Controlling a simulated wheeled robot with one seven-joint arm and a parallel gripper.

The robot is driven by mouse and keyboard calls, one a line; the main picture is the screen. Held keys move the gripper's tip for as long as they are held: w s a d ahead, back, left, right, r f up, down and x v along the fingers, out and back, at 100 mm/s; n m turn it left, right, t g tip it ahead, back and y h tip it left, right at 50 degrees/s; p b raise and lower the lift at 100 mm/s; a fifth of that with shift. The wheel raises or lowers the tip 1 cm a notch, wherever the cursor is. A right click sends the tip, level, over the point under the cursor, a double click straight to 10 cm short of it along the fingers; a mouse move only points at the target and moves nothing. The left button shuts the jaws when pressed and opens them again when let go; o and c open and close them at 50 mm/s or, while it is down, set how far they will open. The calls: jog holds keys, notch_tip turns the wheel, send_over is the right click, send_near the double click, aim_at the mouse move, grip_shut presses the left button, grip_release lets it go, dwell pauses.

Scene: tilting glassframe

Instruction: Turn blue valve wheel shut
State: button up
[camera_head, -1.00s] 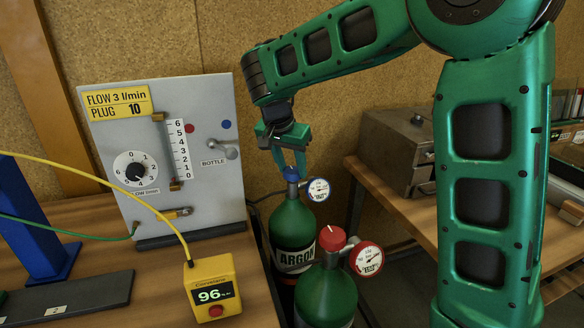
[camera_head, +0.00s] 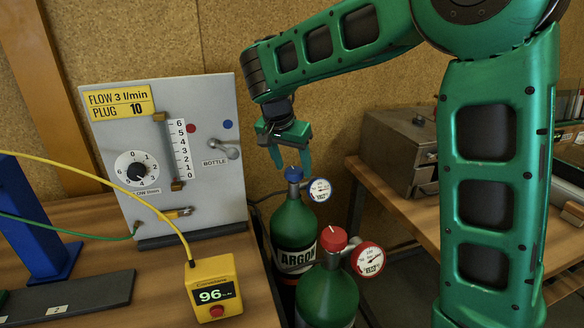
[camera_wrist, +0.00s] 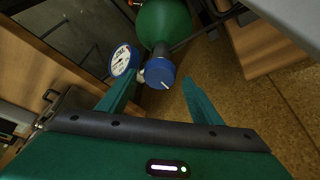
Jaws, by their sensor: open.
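The blue valve wheel (camera_head: 293,174) sits on top of the green argon bottle (camera_head: 295,228), with a blue-rimmed gauge (camera_head: 319,189) at its right. My gripper (camera_head: 291,160) is above the wheel, pointing down. Its two green fingers are apart and hold nothing. In the wrist view the blue wheel (camera_wrist: 160,73), with a white mark on its face, lies between and beyond the fingertips of my gripper (camera_wrist: 160,84). The blue gauge (camera_wrist: 121,60) is near the left finger. I cannot tell the exact gap between fingertips and wheel.
A second green bottle (camera_head: 327,297) with a red wheel (camera_head: 333,238) and red gauge (camera_head: 367,260) stands close in front. A grey flow panel (camera_head: 170,155) is on the left bench, with a yellow meter (camera_head: 213,287) reading 96. A grey metal box (camera_head: 399,150) is at right.

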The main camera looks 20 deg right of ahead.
jog(key=v, duration=1)
jog(key=shift+w+d, duration=0.1)
